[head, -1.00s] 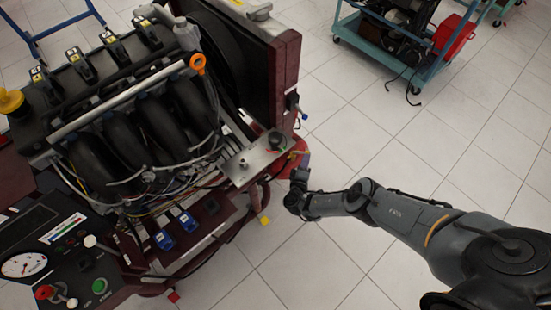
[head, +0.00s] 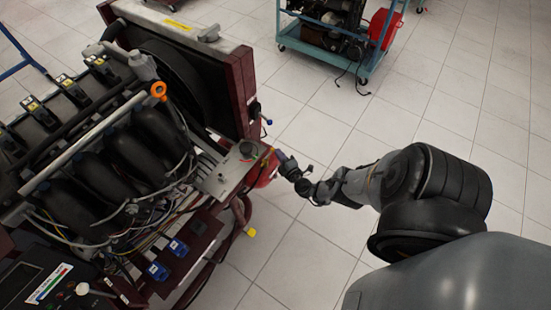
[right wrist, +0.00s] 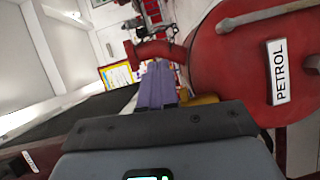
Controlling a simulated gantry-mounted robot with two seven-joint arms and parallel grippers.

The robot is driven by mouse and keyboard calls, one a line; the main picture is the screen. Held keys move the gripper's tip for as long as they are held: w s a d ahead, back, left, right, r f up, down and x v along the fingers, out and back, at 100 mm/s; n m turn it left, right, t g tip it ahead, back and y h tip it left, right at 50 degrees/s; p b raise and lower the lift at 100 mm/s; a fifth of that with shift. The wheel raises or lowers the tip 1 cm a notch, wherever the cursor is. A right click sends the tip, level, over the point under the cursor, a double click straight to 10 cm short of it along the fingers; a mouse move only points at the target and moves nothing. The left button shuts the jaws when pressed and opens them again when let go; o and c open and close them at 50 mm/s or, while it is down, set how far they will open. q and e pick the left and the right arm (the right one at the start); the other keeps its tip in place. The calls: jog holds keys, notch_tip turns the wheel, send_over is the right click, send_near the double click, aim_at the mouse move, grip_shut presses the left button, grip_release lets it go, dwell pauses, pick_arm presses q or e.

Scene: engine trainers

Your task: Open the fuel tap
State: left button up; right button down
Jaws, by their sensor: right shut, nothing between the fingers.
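The red petrol tank (right wrist: 228,70) fills the right of the right wrist view, with a white PETROL label (right wrist: 279,72). In the head view the tank (head: 265,172) shows partly at the engine stand's right corner. My right gripper (right wrist: 159,66) is shut and empty, its purple fingers close beside the tank. A red pipe (right wrist: 152,49) lies just beyond the fingertips; contact cannot be told. A yellow part (right wrist: 204,99) shows beside the fingers, partly hidden by the gripper body. I cannot tell whether it is the fuel tap. My left gripper is not in view.
The engine (head: 120,150) and radiator (head: 190,70) fill the left of the head view. A small blue-tipped lever (head: 266,121) sticks out from the radiator frame. A teal trolley (head: 330,50) stands at the back. The tiled floor (head: 450,130) to the right is clear.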

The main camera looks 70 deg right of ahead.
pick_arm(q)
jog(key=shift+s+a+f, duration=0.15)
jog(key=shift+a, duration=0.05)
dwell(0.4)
